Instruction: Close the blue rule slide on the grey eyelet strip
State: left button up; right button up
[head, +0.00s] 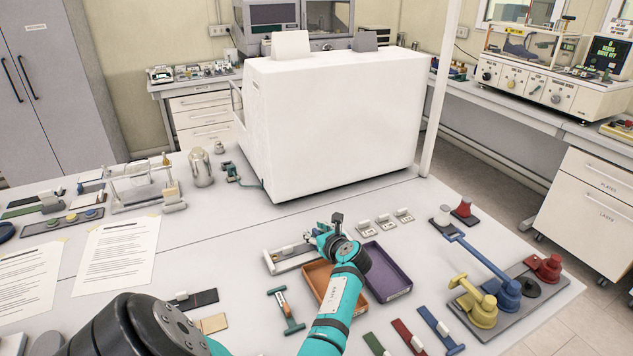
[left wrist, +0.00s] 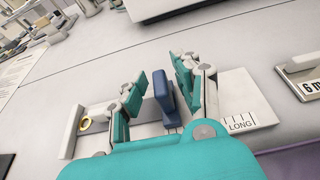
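The blue rule slide (left wrist: 162,92) stands upright on a pale measuring base in the left wrist view. My left gripper (left wrist: 161,88) is open, with one finger on each side of the blue slide and small gaps showing. In the head view my left gripper (head: 328,235) hangs over the right end of the pale base (head: 285,262). The gripper hides the slide there. I cannot clearly make out the grey strip. My right gripper is not in view.
An orange tray (head: 318,278) and a purple tray (head: 405,289) lie just in front of the base. Small labelled plates (head: 384,221) lie to the right. A large white machine (head: 330,120) stands behind.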

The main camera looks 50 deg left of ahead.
pick_arm(q)
jog(key=v, duration=0.7)
jog(key=shift+d+r, duration=0.1)
jog(key=shift+d, duration=0.15)
dwell(0.5)
